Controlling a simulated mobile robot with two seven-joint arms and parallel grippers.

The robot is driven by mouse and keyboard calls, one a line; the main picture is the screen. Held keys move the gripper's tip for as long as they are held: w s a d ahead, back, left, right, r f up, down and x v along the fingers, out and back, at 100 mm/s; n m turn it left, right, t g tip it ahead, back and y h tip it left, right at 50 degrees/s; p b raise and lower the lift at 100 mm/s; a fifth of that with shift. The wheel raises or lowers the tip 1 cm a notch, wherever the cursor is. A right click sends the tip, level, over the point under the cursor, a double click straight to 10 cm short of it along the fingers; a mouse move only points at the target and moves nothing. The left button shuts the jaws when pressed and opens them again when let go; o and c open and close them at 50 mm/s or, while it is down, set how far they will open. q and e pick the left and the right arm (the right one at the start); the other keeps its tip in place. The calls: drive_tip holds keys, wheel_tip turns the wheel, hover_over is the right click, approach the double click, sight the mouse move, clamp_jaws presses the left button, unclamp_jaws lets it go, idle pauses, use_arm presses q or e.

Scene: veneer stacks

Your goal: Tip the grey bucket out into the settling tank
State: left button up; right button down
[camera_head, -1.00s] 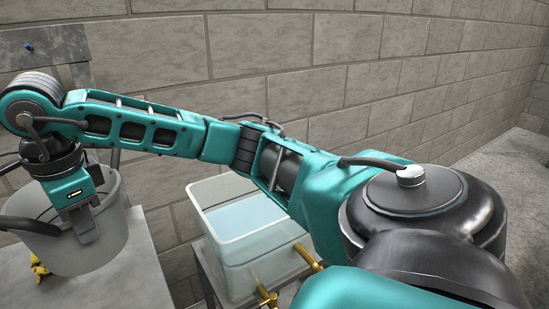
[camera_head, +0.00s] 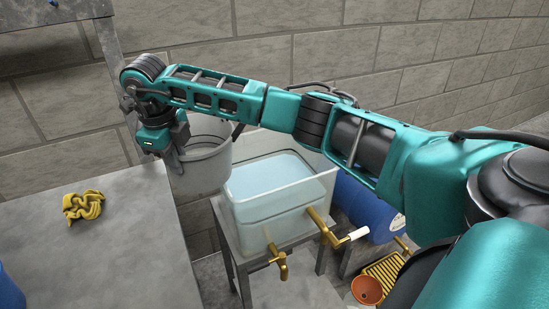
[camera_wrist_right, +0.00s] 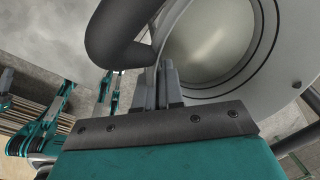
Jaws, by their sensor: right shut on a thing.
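The grey bucket (camera_head: 208,170) hangs at the end of my right arm, off the table and just left of the settling tank (camera_head: 285,228). It looks about upright in the head view. My right gripper (camera_head: 172,158) is shut on the bucket's rim at its left side. The right wrist view shows the fingers (camera_wrist_right: 165,85) at the rim, with the bucket's round inside (camera_wrist_right: 210,40) beyond them and a thick dark handle (camera_wrist_right: 118,35) alongside. The tank is clear-walled and holds pale blue water.
A grey table (camera_head: 110,235) with a crumpled yellow cloth (camera_head: 83,206) fills the left. Brass taps (camera_head: 278,262) stick out from the tank's front. A block wall stands behind.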

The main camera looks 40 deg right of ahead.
drive_tip(key=shift+r, duration=0.2)
drive_tip(key=shift+s+d+r+y, duration=0.1)
drive_tip(key=shift+d+r+y, duration=0.2)
drive_tip(key=s+d+r+t+y, duration=0.2)
drive_tip(key=d+r+y, duration=0.1)
drive_tip(key=d+y, duration=0.2)
drive_tip(key=shift+s+d, duration=0.2)
drive_tip(key=shift+d, duration=0.15)
drive_tip(key=shift+r+t+y, duration=0.1)
drive_tip(key=shift+t+y, duration=0.2)
drive_tip(key=shift+s+d, duration=0.1)
drive_tip(key=shift+s+d, duration=0.1)
drive_tip(key=shift+d, duration=0.2)
drive_tip(key=shift+d+r+y, duration=0.1)
drive_tip(key=shift+d+y, duration=0.05)
drive_tip(key=shift+y, duration=0.25)
